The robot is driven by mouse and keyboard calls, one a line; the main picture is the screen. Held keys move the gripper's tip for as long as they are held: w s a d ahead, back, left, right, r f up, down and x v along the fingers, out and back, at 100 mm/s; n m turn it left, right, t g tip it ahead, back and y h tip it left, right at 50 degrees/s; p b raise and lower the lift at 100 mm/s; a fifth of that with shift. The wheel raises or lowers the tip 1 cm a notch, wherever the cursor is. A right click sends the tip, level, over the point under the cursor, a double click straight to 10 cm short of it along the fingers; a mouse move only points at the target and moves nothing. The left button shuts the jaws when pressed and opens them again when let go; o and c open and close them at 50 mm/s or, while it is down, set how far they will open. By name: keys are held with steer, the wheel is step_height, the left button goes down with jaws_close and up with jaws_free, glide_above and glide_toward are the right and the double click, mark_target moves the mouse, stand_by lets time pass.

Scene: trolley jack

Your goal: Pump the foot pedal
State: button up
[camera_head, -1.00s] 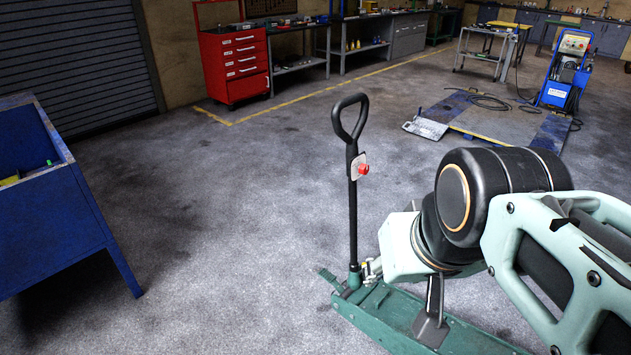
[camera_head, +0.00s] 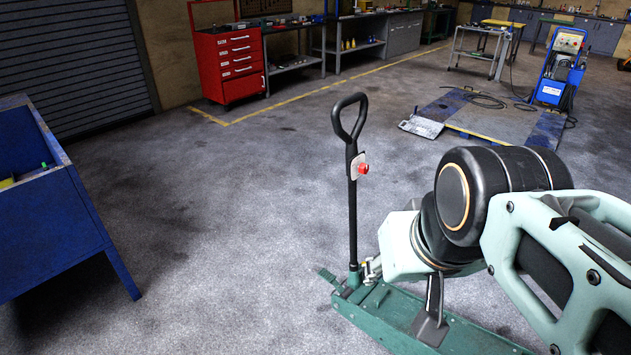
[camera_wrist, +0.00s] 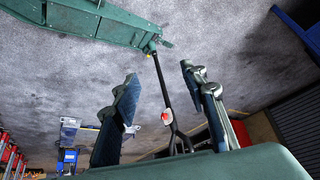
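The green trolley jack (camera_head: 395,315) lies on the floor at the lower middle of the head view, with its tall black handle (camera_head: 353,215) upright. A small green foot pedal (camera_head: 327,275) sticks out at its left end, by the handle's base. The pedal also shows in the wrist view (camera_wrist: 166,43), near the top. My gripper (camera_wrist: 162,85) is open, its two dark fingers apart. In the wrist view the handle passes between them in the picture; I cannot tell its depth or any contact. My arm hides part of the jack in the head view, where I cannot clearly make out the fingertips.
A blue metal bench (camera_head: 60,230) stands at the left. A red tool cabinet (camera_head: 232,65) and workbenches line the back. A low platform (camera_head: 490,120) and a blue machine (camera_head: 558,75) are at the back right. The floor left of the jack is clear.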

steer(key=shift+c, duration=0.4)
steer(key=shift+r, duration=0.2)
steer(key=shift+c, duration=1.4)
step_height(320, 180, up, 5)
steer(key=p, duration=0.5)
steer(key=shift+f, duration=0.15)
jaws_close()
steer(key=shift+f, duration=0.15)
